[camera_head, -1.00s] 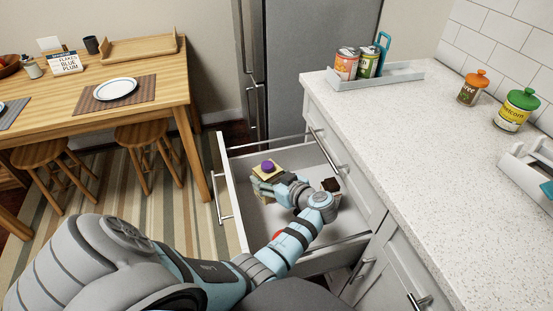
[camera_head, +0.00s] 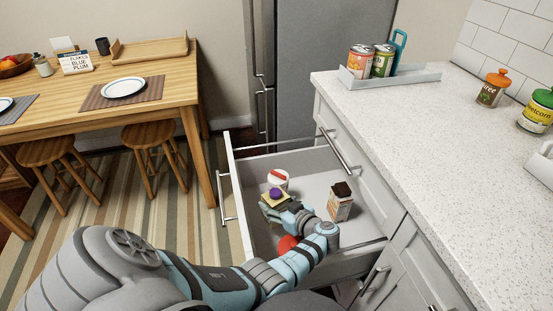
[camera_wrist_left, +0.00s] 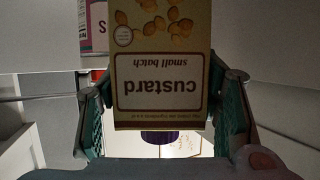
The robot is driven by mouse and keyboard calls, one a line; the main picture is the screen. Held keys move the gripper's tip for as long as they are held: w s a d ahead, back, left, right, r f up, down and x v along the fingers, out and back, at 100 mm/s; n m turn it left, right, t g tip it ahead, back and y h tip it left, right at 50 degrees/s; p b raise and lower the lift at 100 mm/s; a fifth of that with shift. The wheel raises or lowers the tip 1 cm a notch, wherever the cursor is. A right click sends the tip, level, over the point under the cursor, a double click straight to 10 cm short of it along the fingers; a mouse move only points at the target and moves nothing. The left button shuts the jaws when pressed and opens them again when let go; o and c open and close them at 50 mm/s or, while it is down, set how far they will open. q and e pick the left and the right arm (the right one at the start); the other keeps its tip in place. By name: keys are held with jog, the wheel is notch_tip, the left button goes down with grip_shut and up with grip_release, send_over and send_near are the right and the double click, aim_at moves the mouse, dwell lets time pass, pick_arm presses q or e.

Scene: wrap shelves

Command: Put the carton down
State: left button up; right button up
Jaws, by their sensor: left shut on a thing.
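The custard carton (camera_wrist_left: 160,60) has a pale label and a purple cap, and it fills the middle of the left wrist view. Its purple cap (camera_head: 276,193) shows in the head view inside the open drawer. My left gripper (camera_head: 279,207) is shut on the carton, with a green-padded finger on each side of it in the left wrist view (camera_wrist_left: 162,100). The gripper and arm hide much of the carton in the head view. Whether its base touches the drawer floor I cannot tell. My right gripper is not in view.
The open drawer (camera_head: 232,175) also holds a white tub with a red lid (camera_head: 278,179), a brown-topped carton (camera_head: 341,203) and a red round thing (camera_head: 288,243) near the front, partly behind my arm. Drawer floor between the tub and the brown-topped carton is clear.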

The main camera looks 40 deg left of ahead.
pick_arm(q)
jog(key=shift+f+b, duration=0.35)
jog(key=shift+b, duration=0.1)
jog(key=o, duration=1.8)
jog(key=shift+s, duration=0.15)
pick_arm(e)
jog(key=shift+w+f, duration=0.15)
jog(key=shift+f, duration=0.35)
pick_arm(q)
jog(key=shift+r+p, duration=0.15)
jog(key=shift+p, duration=0.2)
jog(key=shift+r+p, duration=0.65)
jog(key=shift+p, duration=0.1)
jog(key=p+v, duration=0.1)
jog(key=v, duration=0.6)
jog(key=shift+d+f, duration=0.15)
jog(key=shift+d, duration=0.3)
jog(key=shift+a, duration=0.2)
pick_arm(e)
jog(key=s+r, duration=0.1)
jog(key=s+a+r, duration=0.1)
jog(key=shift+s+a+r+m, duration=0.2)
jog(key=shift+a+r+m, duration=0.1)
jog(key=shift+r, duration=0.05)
